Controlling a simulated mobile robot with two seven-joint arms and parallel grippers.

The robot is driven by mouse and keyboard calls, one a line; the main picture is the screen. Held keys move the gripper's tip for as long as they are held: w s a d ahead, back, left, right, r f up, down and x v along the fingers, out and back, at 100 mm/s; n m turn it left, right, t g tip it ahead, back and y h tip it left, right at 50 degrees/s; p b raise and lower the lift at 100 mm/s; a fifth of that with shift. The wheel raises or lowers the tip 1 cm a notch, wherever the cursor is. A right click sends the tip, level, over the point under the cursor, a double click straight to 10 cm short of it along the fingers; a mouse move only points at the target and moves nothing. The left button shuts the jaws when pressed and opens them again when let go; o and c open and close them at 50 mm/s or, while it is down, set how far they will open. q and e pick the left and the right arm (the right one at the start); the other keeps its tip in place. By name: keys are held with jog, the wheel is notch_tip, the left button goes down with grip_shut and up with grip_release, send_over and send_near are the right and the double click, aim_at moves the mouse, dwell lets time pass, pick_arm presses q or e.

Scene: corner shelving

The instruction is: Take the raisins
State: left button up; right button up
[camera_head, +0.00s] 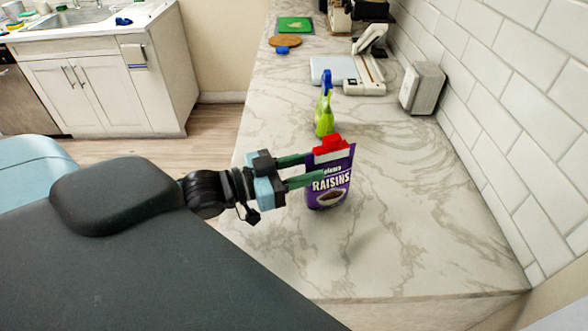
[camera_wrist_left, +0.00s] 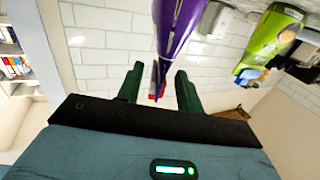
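The raisins (camera_head: 329,195) are a purple bag with white lettering and a red clip on top, upright on the marble counter. My left gripper (camera_head: 316,168) reaches in from the left at the bag's upper part, one finger in front of the bag and the other towards its far side. In the left wrist view the purple bag (camera_wrist_left: 178,22) comes down edge-on between the two spread fingers (camera_wrist_left: 159,88), with gaps on both sides. The left gripper is open. My right gripper is not seen.
A green spray bottle (camera_head: 324,116) with a blue head stands just behind the bag. A grey box (camera_head: 422,88) stands by the tiled wall, and a white device (camera_head: 350,74) lies further back. The counter (camera_head: 430,220) right of the bag is clear.

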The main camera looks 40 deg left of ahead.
pick_arm(q)
jog(key=shift+v, duration=1.2)
